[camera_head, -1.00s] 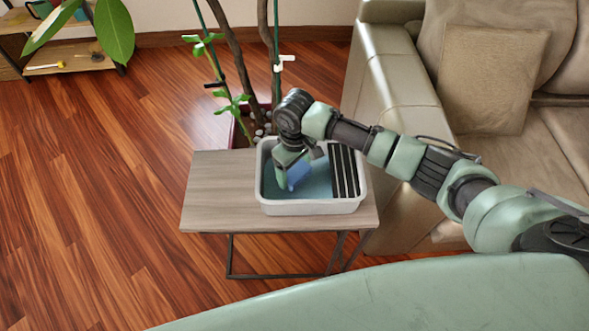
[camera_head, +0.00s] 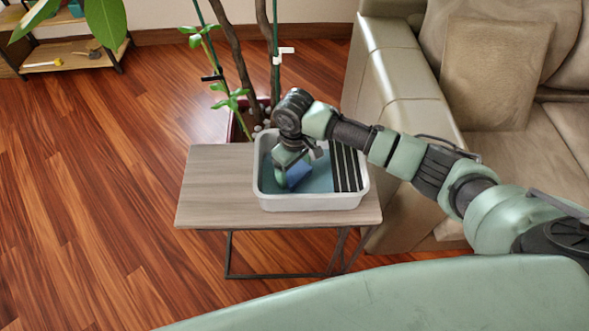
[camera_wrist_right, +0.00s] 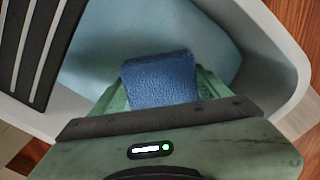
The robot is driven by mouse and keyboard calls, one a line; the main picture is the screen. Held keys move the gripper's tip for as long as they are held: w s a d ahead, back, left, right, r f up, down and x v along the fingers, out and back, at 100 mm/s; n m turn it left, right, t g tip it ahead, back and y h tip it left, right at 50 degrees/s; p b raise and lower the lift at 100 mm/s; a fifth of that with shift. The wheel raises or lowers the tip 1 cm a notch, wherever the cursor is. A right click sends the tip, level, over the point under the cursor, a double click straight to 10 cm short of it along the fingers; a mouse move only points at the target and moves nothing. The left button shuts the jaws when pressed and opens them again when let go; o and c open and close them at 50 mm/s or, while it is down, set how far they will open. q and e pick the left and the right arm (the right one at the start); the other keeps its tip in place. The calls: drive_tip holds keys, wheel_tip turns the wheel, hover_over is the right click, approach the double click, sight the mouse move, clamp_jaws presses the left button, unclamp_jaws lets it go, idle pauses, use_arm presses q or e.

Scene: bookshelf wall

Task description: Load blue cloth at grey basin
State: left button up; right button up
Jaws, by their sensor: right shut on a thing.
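The blue cloth (camera_head: 298,174) is a small, dark blue folded piece with a textured surface; it also shows in the right wrist view (camera_wrist_right: 160,79). My right gripper (camera_head: 288,178) reaches down inside the grey basin (camera_head: 312,203) and is shut on the cloth, which sits between its green fingers in the wrist view. The basin has a pale rim, a blue-tinted inside and a dark ribbed strip (camera_head: 346,168) at its right side. Whether the cloth touches the basin's bottom cannot be told. My left gripper is not in view.
The basin stands on a small wooden side table (camera_head: 215,190) with bare top to its left. A potted plant (camera_head: 240,125) stands close behind the table. A beige sofa (camera_head: 400,110) is to the right. Open wood floor (camera_head: 90,220) lies to the left.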

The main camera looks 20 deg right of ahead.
drive_tip(key=shift+f, duration=0.55)
idle(0.4)
drive_tip(key=shift+s+f+p, duration=0.1)
drive_tip(key=shift+s+p, duration=0.05)
drive_tip(key=shift+p, duration=0.2)
idle(2.1)
wheel_tip(320, 180, up, 7)
drive_tip(key=p, duration=0.8)
drive_tip(key=shift+r+p, duration=0.2)
drive_tip(key=shift+p, duration=0.15)
idle(0.5)
wheel_tip(320, 180, up, 8)
drive_tip(key=p, duration=0.6)
wheel_tip(320, 180, up, 6)
drive_tip(key=m+b, duration=0.2)
drive_tip(key=b, duration=0.1)
hover_over(295, 170)
drive_tip(key=s+d+r+m+b, duration=0.3)
drive_tip(key=s+r, duration=0.7)
drive_tip(key=s, duration=0.4)
drive_tip(key=shift+d+m, duration=0.4)
drive_tip(key=shift+d, duration=0.05)
